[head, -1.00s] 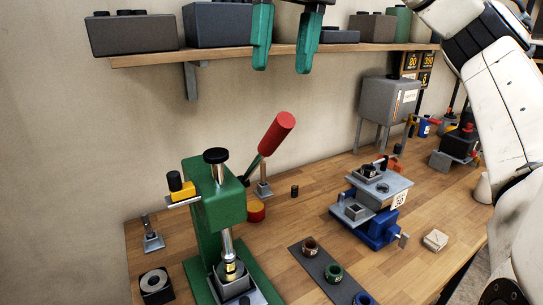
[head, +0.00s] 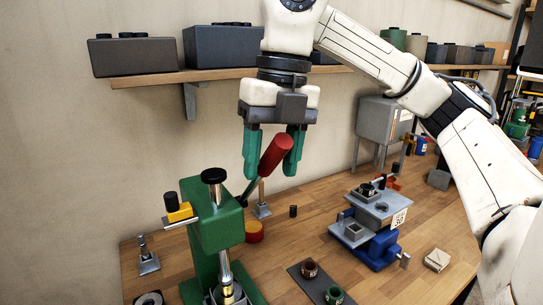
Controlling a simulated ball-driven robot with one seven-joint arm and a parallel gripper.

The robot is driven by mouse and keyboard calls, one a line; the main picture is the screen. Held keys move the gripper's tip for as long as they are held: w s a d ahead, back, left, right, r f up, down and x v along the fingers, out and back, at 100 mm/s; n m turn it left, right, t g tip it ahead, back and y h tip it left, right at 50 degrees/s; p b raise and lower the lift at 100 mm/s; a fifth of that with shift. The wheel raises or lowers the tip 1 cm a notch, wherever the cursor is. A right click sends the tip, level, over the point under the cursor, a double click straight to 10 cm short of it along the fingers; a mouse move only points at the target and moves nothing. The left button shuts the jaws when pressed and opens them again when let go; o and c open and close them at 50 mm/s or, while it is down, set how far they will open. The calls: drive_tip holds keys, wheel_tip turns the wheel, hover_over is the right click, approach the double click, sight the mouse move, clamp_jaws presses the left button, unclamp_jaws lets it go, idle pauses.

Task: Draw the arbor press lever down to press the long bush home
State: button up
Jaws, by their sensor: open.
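The green arbor press (head: 218,228) stands on the wooden bench at the lower left of the head view. Its lever has a red grip (head: 277,154) and slants up to the right from the press. The steel ram (head: 224,266) comes down onto a brass-coloured piece, likely the bush (head: 227,292), at the bottom edge; its lower part is cut off by the frame. My gripper (head: 270,168) points down with its two green fingers apart, one on each side of the red grip in the picture. I cannot tell whether either finger touches it.
A blue and grey fixture (head: 372,232) stands on the bench to the right. A dark strip with coloured rings (head: 334,294) lies at the front. A wall shelf (head: 160,78) with dark bins (head: 133,56) runs behind my gripper. A grey box on legs (head: 380,118) stands at the back.

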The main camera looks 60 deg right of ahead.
drive_tip(key=shift+f, duration=0.15)
drive_tip(key=shift+c, duration=0.3)
clamp_jaws()
idle(0.5)
